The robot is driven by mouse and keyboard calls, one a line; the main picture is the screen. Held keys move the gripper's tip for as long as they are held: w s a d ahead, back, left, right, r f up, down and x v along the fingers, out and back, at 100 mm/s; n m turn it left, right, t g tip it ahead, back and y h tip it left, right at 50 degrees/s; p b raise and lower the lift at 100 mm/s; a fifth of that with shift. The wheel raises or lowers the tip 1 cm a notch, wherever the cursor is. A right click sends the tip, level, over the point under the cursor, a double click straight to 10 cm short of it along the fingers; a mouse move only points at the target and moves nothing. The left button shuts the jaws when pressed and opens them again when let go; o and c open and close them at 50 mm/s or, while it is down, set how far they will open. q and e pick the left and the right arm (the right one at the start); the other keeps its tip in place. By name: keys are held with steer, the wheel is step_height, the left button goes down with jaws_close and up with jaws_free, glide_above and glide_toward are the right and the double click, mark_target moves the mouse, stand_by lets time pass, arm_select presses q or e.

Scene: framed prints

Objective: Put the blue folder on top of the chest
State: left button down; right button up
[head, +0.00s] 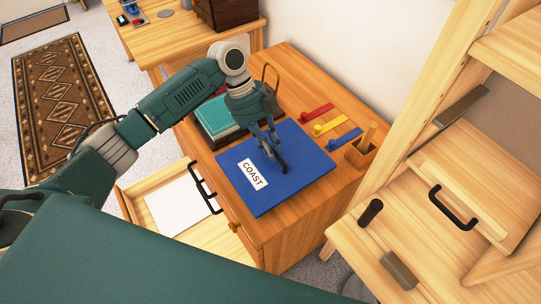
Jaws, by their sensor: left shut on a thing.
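The blue folder (306,166) carries a white label reading COAST. It lies flat, or very nearly so, over the top of the wooden chest (342,193); I cannot tell if it fully rests there. My left gripper (281,165) reaches down onto the folder's middle and is shut on it. The exact grip is partly hidden by the fingers. An open drawer (145,197) of the chest sticks out to the left with white paper inside. My right gripper is not in view.
Behind the folder lie a teal book (217,118) and red, yellow and blue tags (317,113). A wooden shelf unit (440,200) stands to the right. A patterned rug (62,98) lies at left.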

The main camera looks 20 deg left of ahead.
arm_select(q)
step_height(320, 180, down, 4)
steer(key=shift+r, duration=0.25)
steer(key=shift+f, duration=0.2)
steer(key=c, duration=1.7)
jaws_free()
steer(key=shift+r, duration=0.25)
steer(key=b+v, duration=0.1)
steer(key=v, duration=1.1)
steer(key=shift+f, duration=0.1)
